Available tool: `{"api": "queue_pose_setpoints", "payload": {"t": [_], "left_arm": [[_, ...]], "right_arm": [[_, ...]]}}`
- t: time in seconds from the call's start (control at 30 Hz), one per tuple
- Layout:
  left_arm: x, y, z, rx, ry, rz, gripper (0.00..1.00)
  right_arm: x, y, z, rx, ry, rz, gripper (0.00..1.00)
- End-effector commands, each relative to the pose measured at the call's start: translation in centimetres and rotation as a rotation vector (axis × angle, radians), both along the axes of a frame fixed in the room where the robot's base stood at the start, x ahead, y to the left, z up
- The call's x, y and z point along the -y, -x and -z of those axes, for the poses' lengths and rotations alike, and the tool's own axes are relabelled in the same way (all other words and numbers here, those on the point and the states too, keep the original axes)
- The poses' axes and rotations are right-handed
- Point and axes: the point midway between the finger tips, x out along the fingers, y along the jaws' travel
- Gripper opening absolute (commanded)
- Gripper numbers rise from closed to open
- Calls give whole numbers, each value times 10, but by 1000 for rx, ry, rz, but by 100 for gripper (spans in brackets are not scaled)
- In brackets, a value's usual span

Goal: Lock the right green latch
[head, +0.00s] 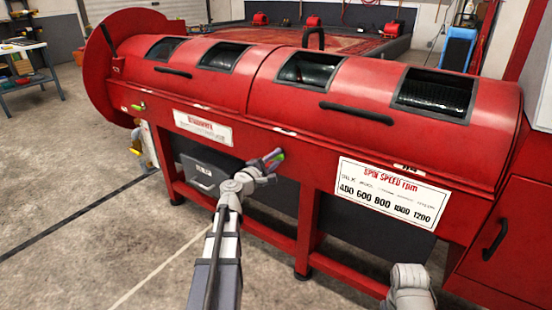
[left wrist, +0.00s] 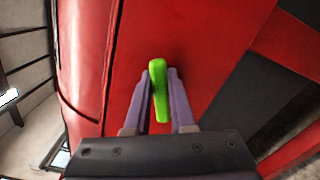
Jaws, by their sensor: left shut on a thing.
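The right green latch (head: 279,156) sits on the front of a long red machine, mostly hidden behind my left gripper (head: 271,163) in the head view. In the left wrist view the latch (left wrist: 158,88) is a bright green bar between the two fingers of my left gripper (left wrist: 160,100), running nearly along them. The gripper is shut on it. Another green latch (head: 140,106) is on the machine's front at the left. My right gripper is not in view; only a pale part of my arm shows at the bottom right.
The red machine (head: 270,95) has dark windows and black handles (head: 356,113) on its lids. A white speed sign (head: 392,199) is right of the latch. Red legs stand below. A worktable (head: 28,70) is at the far left. The concrete floor at the left is clear.

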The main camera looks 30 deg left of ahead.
Motion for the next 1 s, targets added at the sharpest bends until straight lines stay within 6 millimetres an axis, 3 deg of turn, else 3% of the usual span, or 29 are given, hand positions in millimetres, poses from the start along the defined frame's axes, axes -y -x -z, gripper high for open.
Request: {"api": "queue_pose_setpoints", "payload": {"t": [0.5,1.0], "left_arm": [[2,1,5,27,-352,1,0],[2,1,6,33,-438,2,0]], "right_arm": [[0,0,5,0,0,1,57],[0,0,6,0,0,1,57]]}}
